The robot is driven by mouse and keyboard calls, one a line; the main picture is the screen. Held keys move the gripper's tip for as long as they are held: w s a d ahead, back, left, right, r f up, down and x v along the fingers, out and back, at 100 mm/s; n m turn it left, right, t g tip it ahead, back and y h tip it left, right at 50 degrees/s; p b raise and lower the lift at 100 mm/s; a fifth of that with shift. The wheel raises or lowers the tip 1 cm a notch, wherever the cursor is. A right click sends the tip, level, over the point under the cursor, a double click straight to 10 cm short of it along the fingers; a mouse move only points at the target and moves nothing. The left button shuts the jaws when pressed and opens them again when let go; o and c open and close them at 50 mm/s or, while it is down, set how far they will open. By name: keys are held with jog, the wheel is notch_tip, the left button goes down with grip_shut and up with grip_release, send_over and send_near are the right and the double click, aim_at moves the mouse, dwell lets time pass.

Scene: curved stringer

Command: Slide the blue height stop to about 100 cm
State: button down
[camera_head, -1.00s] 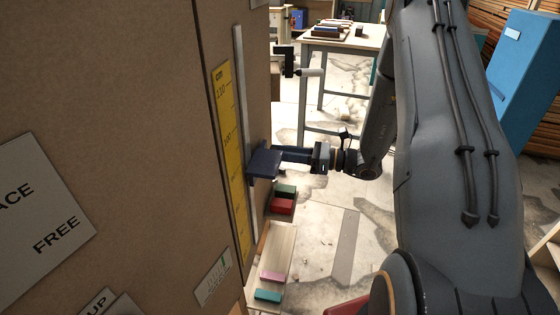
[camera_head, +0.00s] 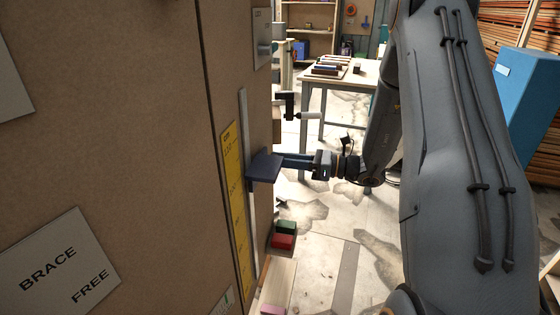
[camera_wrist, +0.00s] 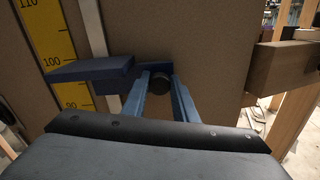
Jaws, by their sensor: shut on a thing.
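The blue height stop (camera_head: 264,167) is a flat plate on a pale vertical rail (camera_head: 253,230) beside the yellow centimetre scale (camera_head: 236,205). In the wrist view the stop (camera_wrist: 92,68) has its left edge just below the 100 label on the scale (camera_wrist: 52,40), well above the 90 label. My gripper (camera_head: 287,162) reaches in from the right and is shut on the stop. In the wrist view the gripper's blue fingers (camera_wrist: 160,85) flank a dark round knob at the stop's right side; the exact contact is partly hidden.
A brown panel with a sign reading BRACE FREE (camera_head: 68,263) stands at left. A dark clamp with a pale handle (camera_head: 297,113) sticks out above the stop. Green and red blocks (camera_head: 284,235) lie below. A table (camera_head: 345,75) stands behind. A wooden beam (camera_wrist: 285,68) is at right in the wrist view.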

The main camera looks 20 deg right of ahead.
jog(key=c, duration=1.4)
grip_release()
jog(key=shift+d, duration=0.1)
jog(key=b+v, duration=0.1)
jog(key=v, duration=0.6)
jog(key=shift+s+d+b, duration=0.2)
jog(key=shift+d+b, duration=0.1)
jog(key=shift+b, duration=0.1)
